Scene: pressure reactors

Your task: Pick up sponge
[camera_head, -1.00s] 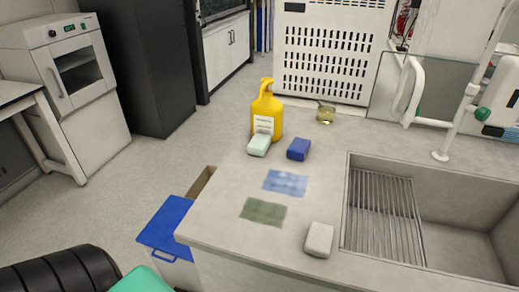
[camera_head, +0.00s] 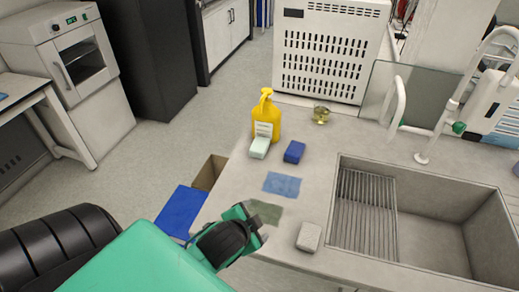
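Three small sponge-like blocks lie on the grey counter (camera_head: 232,181): a pale green one (camera_head: 259,147), a blue one (camera_head: 294,152) and a grey-white one (camera_head: 309,237) near the front edge, left of the sink. I cannot tell which one the task means. My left gripper (camera_head: 259,228), on a green and black arm, is at the counter's front left corner. It is left of the grey-white block and apart from it, partly covering the dark green cloth (camera_head: 266,211). Its fingers are too small and turned away to read. My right gripper is out of view.
A yellow pump bottle (camera_head: 266,120) stands behind the pale green block, with a small glass beaker (camera_head: 321,115) to its right. A blue cloth (camera_head: 282,184) lies mid-counter. The sink (camera_head: 428,222) has a ribbed drainer. A blue-lidded bin (camera_head: 182,212) stands beside the counter.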

